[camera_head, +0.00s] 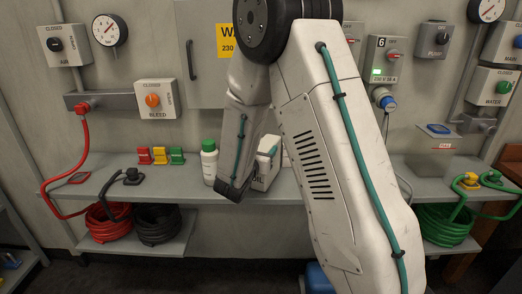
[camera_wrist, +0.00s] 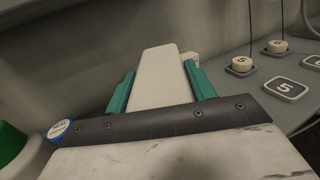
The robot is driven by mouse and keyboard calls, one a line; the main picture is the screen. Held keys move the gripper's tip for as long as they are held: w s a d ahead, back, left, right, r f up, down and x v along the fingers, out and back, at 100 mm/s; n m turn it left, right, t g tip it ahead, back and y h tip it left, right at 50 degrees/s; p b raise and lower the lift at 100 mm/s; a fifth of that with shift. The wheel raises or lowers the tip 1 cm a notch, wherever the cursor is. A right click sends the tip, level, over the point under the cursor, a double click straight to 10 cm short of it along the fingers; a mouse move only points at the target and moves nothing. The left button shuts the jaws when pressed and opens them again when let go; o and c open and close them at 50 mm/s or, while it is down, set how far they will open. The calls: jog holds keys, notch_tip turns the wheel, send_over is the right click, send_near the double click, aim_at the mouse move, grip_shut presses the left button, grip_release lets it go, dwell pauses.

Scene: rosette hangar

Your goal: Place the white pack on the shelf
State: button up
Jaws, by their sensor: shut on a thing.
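The white pack (camera_wrist: 160,78) is a plain pale block between the two teal fingers of my gripper (camera_wrist: 162,88) in the wrist view. The fingers touch or nearly touch its sides, and the dark palm plate hides its near end. In the head view my gripper (camera_head: 268,158) is over the middle of the grey shelf (camera_head: 330,188), and my arm hides much of it. A white body with dark lettering shows there, partly covered; I cannot tell whether it is the pack. Whether the pack touches the shelf is unclear.
A white bottle with a green cap (camera_head: 209,162) stands close left of my gripper. Red, yellow and green blocks (camera_head: 160,156) sit further left. Coiled red hose (camera_head: 108,226) and green hose (camera_head: 444,226) lie below. Numbered round pieces (camera_wrist: 241,64) lie right in the wrist view.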

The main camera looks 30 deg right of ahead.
jog(key=shift+f, duration=0.15)
jog(key=o, duration=1.4)
jog(key=shift+o, duration=0.2)
jog(key=shift+a, duration=0.1)
